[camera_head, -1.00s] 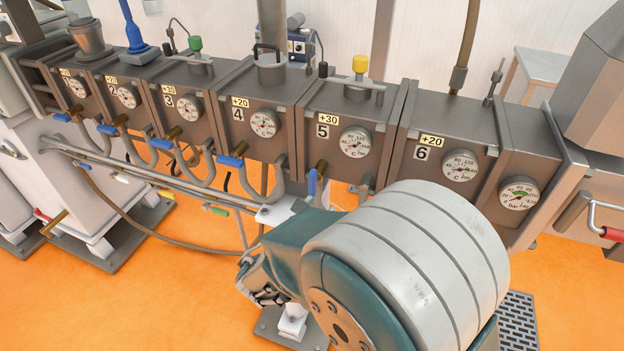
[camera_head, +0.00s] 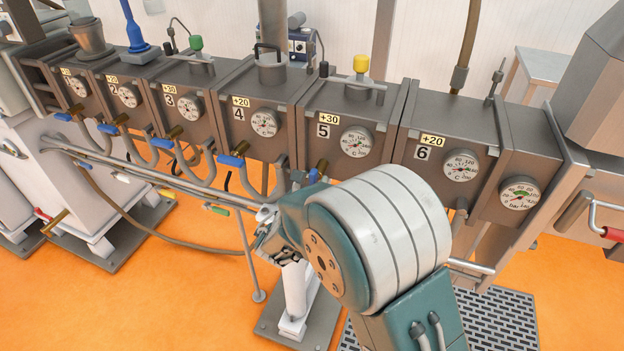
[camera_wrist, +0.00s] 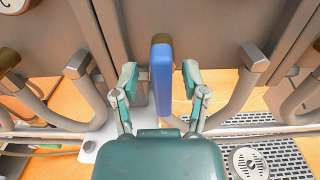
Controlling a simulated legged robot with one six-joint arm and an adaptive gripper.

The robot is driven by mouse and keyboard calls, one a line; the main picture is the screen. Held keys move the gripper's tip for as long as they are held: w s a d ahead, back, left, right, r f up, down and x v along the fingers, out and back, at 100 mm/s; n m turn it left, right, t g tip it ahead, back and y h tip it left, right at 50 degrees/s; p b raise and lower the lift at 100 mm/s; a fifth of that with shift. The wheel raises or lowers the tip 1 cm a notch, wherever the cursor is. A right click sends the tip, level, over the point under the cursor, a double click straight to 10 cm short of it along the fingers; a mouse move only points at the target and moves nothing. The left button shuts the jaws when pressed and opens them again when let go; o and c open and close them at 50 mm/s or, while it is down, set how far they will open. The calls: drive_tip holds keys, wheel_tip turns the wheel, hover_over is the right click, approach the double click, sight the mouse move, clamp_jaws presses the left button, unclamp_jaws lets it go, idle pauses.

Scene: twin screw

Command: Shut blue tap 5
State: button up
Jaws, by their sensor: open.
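Blue tap 5 (camera_head: 313,176) sits below the box labelled 5 (camera_head: 335,120). In the head view only the upper part of its blue handle and its brass fitting (camera_head: 321,166) show above my arm. In the wrist view the blue handle (camera_wrist: 161,80) points toward the camera and runs down the middle of the picture. My gripper (camera_wrist: 160,76) is open, with one finger on each side of the handle and a visible gap on both sides. In the head view the gripper (camera_head: 270,236) is mostly hidden behind my arm.
Other blue taps, such as the one under box 4 (camera_head: 231,161), line the row to the left. A perforated floor grate (camera_head: 495,318) lies at the right.

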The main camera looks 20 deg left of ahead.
drive_tip(key=shift+w, duration=0.1)
clamp_jaws()
drive_tip(key=shift+m, duration=0.4)
drive_tip(key=m, duration=0.3)
drive_tip(key=shift+d+m, duration=0.2)
drive_tip(key=shift+m, duration=0.2)
drive_tip(key=m, duration=0.4)
drive_tip(key=shift+d+f+m, duration=0.15)
drive_tip(key=shift+d+m, duration=0.05)
drive_tip(key=shift+m, duration=0.1)
drive_tip(key=m, duration=0.4)
drive_tip(key=shift+d+f, duration=0.15)
drive_tip(key=shift+f, duration=0.05)
drive_tip(key=shift+f+m, duration=0.15)
drive_tip(key=shift+m, duration=1.05)
drive_tip(key=shift+f+m, duration=0.15)
drive_tip(key=shift+m, duration=1.05)
drive_tip(key=shift+d+f, duration=0.1)
